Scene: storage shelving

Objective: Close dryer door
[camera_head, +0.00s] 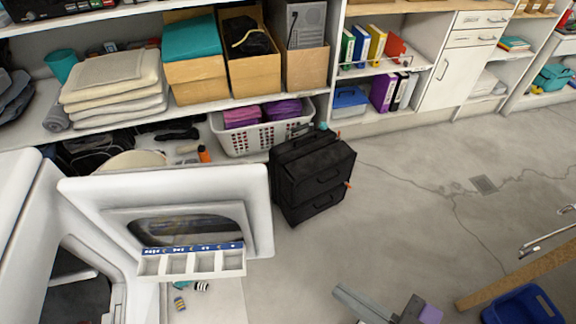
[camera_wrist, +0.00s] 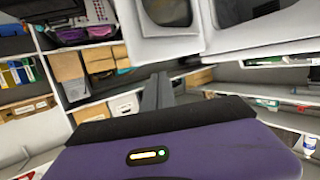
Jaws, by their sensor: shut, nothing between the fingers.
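The white dryer (camera_head: 25,215) stands at the left edge in the head view, its dark opening (camera_head: 75,285) showing. Its door (camera_head: 165,190) stands open, swung out to the right, with an oval window and a small white compartment tray (camera_head: 192,262) on the side facing me. My gripper (camera_head: 345,292) is at the bottom, to the right of the door and apart from it. Its grey fingers are shut and empty, also in the wrist view (camera_wrist: 157,85). There a white panel with a dark window (camera_wrist: 168,12), apparently the door, shows above and right of the fingers.
A black suitcase (camera_head: 310,175) stands on the floor behind and right of the door. Shelving with boxes, folded towels and a white laundry basket (camera_head: 262,130) lines the back. A blue bin (camera_head: 524,306) and wooden beam (camera_head: 520,275) are at lower right. The middle floor is clear.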

